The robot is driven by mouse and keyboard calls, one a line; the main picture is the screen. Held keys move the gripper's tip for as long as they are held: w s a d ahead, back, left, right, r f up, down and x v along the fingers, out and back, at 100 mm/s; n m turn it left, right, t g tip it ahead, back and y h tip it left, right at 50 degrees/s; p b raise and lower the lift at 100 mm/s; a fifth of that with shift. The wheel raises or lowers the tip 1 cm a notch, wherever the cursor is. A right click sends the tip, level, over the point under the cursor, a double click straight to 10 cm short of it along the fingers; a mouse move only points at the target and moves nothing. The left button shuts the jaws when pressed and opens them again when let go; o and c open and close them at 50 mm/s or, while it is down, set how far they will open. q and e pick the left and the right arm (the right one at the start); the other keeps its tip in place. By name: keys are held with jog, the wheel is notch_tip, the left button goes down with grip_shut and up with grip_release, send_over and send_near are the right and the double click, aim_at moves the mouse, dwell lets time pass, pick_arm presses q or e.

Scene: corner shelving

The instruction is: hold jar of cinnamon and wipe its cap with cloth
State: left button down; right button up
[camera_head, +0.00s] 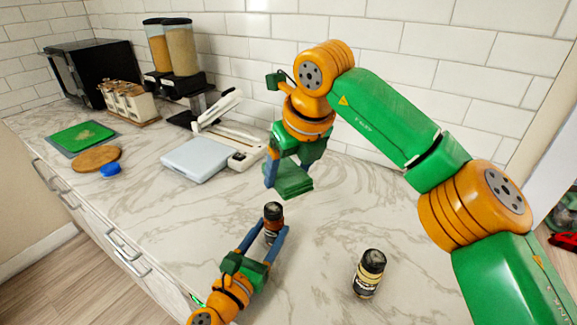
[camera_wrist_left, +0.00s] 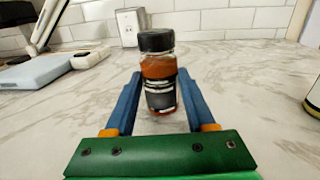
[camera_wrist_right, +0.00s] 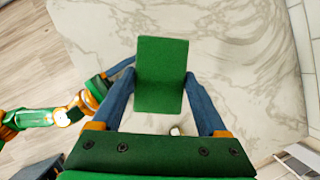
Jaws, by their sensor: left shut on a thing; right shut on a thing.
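A small jar with a black cap and orange-brown contents (camera_head: 273,222) stands upright on the marble counter. My left gripper (camera_head: 274,234) is shut on its sides, and the left wrist view shows the jar (camera_wrist_left: 158,75) between the blue fingers (camera_wrist_left: 158,100). My right gripper (camera_head: 277,170) is shut on a folded green cloth (camera_head: 290,180), held above and behind the jar, apart from its cap. The cloth (camera_wrist_right: 161,75) hides the jar in the right wrist view. A second black-capped jar with a pale yellowish label (camera_head: 368,274) stands to the right; I cannot read its label.
A white scale (camera_head: 197,158) and a white slicer-like device (camera_head: 225,135) stand left of the grippers. Farther left are a round wooden board (camera_head: 96,158), a blue lid (camera_head: 109,170) and a green board (camera_head: 82,137). Dispensers (camera_head: 172,50) stand by the tiled wall. Counter around the jars is clear.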

jog(key=shift+r, duration=0.45)
jog(key=shift+w+a+f, duration=0.1)
jog(key=shift+a+f, duration=0.7)
jog(key=shift+f, duration=0.55)
jog(key=shift+w+a+f, duration=0.1)
jog(key=shift+a+f, duration=0.7)
jog(key=shift+f, duration=0.5)
jog(key=shift+w+a+f, duration=0.1)
jog(key=shift+a+f, duration=0.7)
jog(key=shift+f, duration=0.55)
jog(key=shift+d, duration=0.35)
jog(key=d, duration=0.3)
send_near(268, 209)
jog(key=shift+w+d+r, duration=0.45)
jog(key=shift+w+d, duration=0.2)
jog(key=shift+w, duration=0.05)
jog(key=shift+w+d+r, duration=0.45)
jog(key=shift+w+d, duration=0.2)
jog(key=shift+w, duration=0.05)
